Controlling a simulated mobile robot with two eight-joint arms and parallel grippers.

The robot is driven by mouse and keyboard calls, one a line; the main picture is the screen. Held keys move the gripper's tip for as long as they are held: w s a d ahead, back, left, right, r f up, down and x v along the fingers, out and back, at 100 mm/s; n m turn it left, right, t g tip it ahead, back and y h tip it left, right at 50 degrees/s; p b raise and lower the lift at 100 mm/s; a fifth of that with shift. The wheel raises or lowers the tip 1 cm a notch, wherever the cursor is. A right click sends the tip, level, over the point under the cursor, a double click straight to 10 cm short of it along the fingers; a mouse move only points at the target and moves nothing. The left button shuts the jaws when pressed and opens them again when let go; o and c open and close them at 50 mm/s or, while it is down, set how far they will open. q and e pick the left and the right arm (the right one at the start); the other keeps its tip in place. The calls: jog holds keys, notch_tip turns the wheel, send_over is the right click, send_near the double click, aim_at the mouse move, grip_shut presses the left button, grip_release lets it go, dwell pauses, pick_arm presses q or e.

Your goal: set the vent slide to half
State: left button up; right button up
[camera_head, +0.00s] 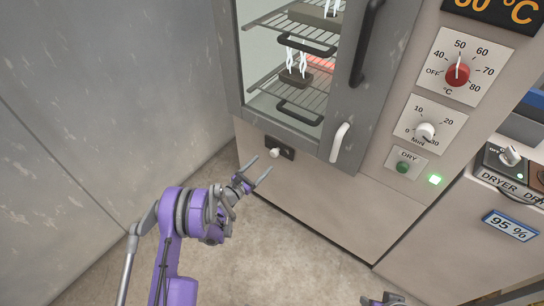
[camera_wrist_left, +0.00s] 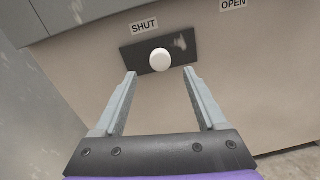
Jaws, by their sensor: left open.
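The vent slide's round white knob (camera_head: 274,153) stands out from a dark plate (camera_head: 288,152) low on the cabinet front, below the glass door. In the left wrist view the knob (camera_wrist_left: 160,60) sits near the middle of the dark plate (camera_wrist_left: 185,50). A SHUT label (camera_wrist_left: 144,27) is above the plate's left part, and an OPEN label (camera_wrist_left: 233,4) is farther right. My left gripper (camera_head: 262,164) is open and empty, fingers pointing at the knob, which lies ahead between the fingertips. My right gripper (camera_head: 383,300) shows only partly at the bottom edge.
The door has a light handle (camera_head: 340,142) above right of the knob. A dial panel with a red knob (camera_head: 457,75), a timer knob (camera_head: 425,132) and a green DRY button (camera_head: 403,167) is on the right. A grey wall (camera_head: 110,110) is at left. The floor below is clear.

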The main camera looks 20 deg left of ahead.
aim_at(272, 155)
pick_arm(q)
jog(key=x, duration=0.7)
jog(key=shift+b, duration=0.3)
grip_shut()
dwell(1.0)
